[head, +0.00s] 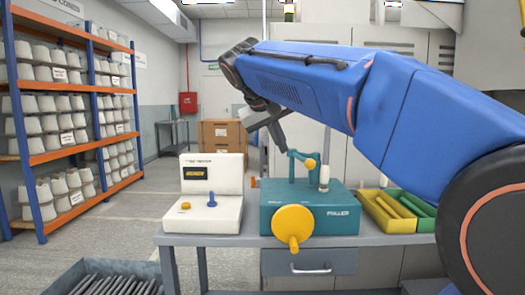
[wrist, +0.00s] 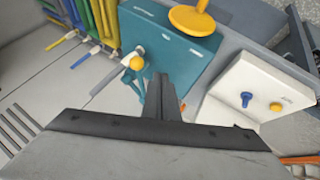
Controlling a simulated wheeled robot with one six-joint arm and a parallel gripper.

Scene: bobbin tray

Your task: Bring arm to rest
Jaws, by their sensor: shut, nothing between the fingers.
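The fingers point toward the teal machine (head: 315,208) and do not appear to hold anything. The teal machine, with a yellow hand wheel, also shows in the wrist view (wrist: 165,45).
A grey workbench (head: 240,240) carries the white device (head: 212,213), the teal machine, and yellow (head: 379,212) and green bins at right. A blue-orange shelf (head: 92,50) of white cones stands left. A grey crate (head: 88,267) sits at lower left. The aisle floor behind is free.

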